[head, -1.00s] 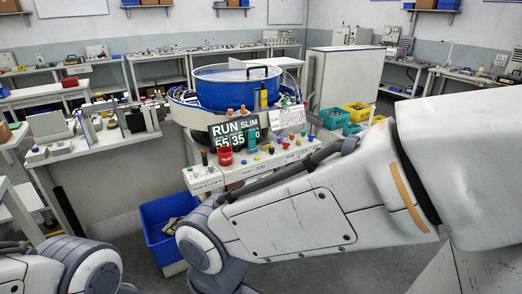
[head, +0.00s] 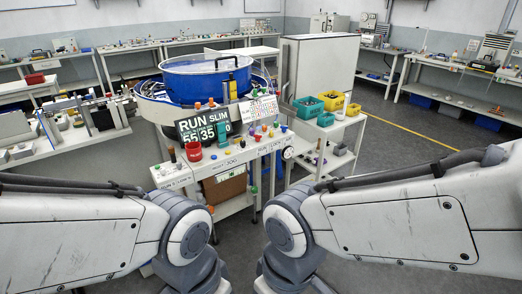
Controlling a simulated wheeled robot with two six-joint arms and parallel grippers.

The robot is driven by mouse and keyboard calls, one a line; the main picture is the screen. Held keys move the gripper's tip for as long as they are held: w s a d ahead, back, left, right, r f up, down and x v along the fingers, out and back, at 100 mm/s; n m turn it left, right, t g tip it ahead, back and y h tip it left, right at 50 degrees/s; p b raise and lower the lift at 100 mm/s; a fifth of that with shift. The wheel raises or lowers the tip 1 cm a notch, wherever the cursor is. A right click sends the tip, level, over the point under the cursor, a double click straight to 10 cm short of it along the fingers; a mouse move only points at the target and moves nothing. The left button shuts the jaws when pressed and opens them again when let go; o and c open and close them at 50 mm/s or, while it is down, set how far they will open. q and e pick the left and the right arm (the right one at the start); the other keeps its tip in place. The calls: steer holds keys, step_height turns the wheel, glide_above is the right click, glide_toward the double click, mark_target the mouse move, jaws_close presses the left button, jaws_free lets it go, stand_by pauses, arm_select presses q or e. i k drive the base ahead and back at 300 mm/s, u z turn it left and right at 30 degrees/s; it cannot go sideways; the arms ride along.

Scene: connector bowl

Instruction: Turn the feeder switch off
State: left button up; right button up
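The feeder with its blue bowl (head: 205,82) stands ahead, just left of centre in the head view. A dark display (head: 203,126) in front of it reads RUN SLIM with numbers below. A pale control bench (head: 228,163) in front carries several small coloured knobs and buttons, a red cup-like piece (head: 193,151) and a round dial (head: 288,153). Which of these is the feeder switch, and its position, is too small to tell. My two arms enter from the lower left and lower right, short of the bench. Both grippers are out of view.
A small cart with yellow (head: 332,101) and teal (head: 308,107) bins stands right of the bench. A white cabinet (head: 320,72) is behind it. A side bench with parts (head: 75,140) is at left. The floor at right, with a yellow line, is clear.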

mark_target(257, 137)
steer(key=u, duration=0.45)
steer(key=i, duration=2.45)
steer(key=z, duration=0.2)
